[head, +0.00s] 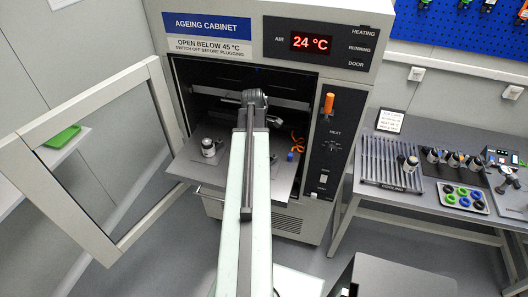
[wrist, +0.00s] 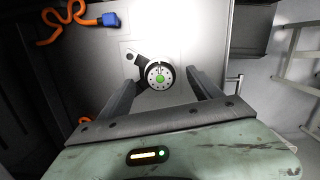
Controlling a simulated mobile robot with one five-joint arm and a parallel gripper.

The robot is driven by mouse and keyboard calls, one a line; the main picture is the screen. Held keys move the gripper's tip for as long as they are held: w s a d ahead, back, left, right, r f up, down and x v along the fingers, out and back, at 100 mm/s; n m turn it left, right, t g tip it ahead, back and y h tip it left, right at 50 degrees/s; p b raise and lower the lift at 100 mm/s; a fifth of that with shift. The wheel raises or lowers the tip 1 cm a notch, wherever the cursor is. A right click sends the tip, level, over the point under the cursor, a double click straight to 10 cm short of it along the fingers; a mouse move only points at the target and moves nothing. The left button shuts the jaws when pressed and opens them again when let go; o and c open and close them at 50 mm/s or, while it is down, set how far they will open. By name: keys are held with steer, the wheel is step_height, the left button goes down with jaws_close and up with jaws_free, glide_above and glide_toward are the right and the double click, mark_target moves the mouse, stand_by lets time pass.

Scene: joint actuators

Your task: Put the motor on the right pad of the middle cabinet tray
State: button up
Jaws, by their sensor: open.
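In the wrist view a round motor (wrist: 160,76) with a pale dotted face and green centre stands on a light plate (wrist: 128,50) of the tray, with a black piece at its upper left. My gripper (wrist: 161,79) is open, one finger on each side of the motor, with gaps showing. In the head view a motor (head: 209,147) stands on the left part of the pulled-out cabinet tray (head: 190,171). My arm covers the tray's middle and hides the gripper's fingers there. I cannot tell whether both views show the same motor.
An orange cable (wrist: 49,33) with a blue plug (wrist: 110,19) lies near the gripped area; orange cables (head: 297,140) also show at the tray's right. The cabinet door (head: 82,207) stands open at left. A bench (head: 438,210) with a rack (head: 387,165) and several motors stands at right.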

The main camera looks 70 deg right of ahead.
step_height(320, 180, up, 8)
steer(key=p, duration=0.6)
steer(key=shift+w+r+p, duration=0.2)
steer(key=shift+w+p, duration=0.2)
steer(key=shift+w, duration=0.05)
steer(key=shift+w+a, duration=0.1)
steer(key=shift+a, duration=0.05)
steer(key=w+a, duration=2.2)
steer(key=w, duration=0.3)
steer(key=w+a+m, duration=0.1)
steer(key=w+a, duration=0.3)
steer(key=a, duration=1.3)
steer(key=w+a+m+t, duration=0.1)
steer(key=w+a, duration=0.3)
steer(key=a, duration=1.3)
steer(key=shift+w+a+m, duration=0.2)
steer(key=shift+a+m, duration=0.1)
steer(key=shift+a, duration=0.1)
